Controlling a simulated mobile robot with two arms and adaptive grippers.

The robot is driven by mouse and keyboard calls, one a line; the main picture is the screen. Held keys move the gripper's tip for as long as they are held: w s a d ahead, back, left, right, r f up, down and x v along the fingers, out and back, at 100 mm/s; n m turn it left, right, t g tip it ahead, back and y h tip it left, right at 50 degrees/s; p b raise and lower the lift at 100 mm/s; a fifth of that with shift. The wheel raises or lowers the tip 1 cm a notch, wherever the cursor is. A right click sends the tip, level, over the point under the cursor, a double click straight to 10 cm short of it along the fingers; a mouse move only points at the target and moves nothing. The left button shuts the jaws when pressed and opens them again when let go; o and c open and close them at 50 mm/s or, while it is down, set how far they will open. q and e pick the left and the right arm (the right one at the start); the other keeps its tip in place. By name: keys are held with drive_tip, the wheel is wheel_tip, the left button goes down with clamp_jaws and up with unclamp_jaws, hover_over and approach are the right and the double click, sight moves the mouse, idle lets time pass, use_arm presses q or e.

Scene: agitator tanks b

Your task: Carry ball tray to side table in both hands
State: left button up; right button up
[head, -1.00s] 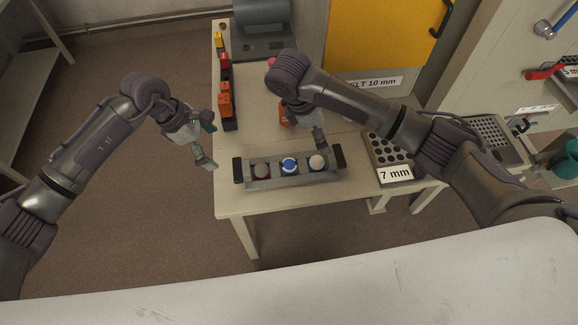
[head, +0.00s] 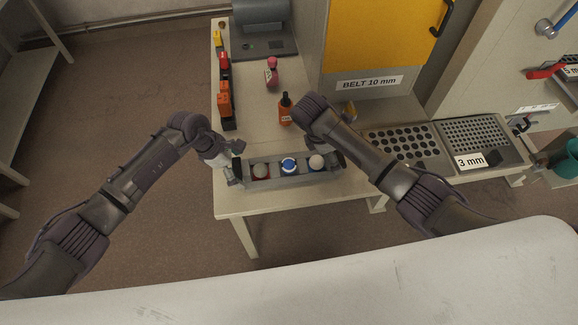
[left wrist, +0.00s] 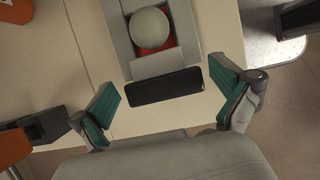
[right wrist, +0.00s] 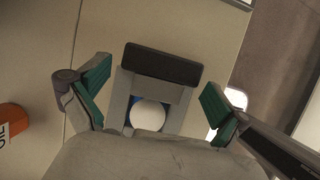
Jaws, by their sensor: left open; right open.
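The ball tray (head: 292,183) is a long grey tray with black end handles, standing on the pale table. My left gripper (head: 233,172) is open at the tray's left end. In the left wrist view (left wrist: 168,96) its fingers flank the left black handle (left wrist: 165,87), with gaps. My right gripper is mostly hidden by its arm in the head view. In the right wrist view (right wrist: 156,101) it is open around the right end, apart from it, below the black handle (right wrist: 162,65).
An orange bottle (head: 285,111), a pink bottle (head: 272,72) and a row of coloured blocks (head: 225,98) stand behind the tray. Perforated plates (head: 405,140) lie at right. A shelf stands at far left (head: 25,120); I cannot tell which furniture is the side table.

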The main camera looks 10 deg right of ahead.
use_arm(q)
drive_tip(key=shift+f, duration=0.3)
use_arm(e)
drive_tip(key=shift+d+f, duration=0.1)
drive_tip(key=shift+f, duration=0.2)
use_arm(q)
drive_tip(key=shift+d, duration=0.1)
drive_tip(key=shift+c, duration=0.2)
use_arm(e)
drive_tip(key=shift+c, duration=0.2)
use_arm(q)
drive_tip(key=c, duration=1.6)
use_arm(e)
drive_tip(key=c, duration=1.6)
use_arm(q)
drive_tip(key=shift+c, duration=0.2)
use_arm(e)
drive_tip(key=shift+r, duration=0.1)
drive_tip(key=shift+c, duration=0.2)
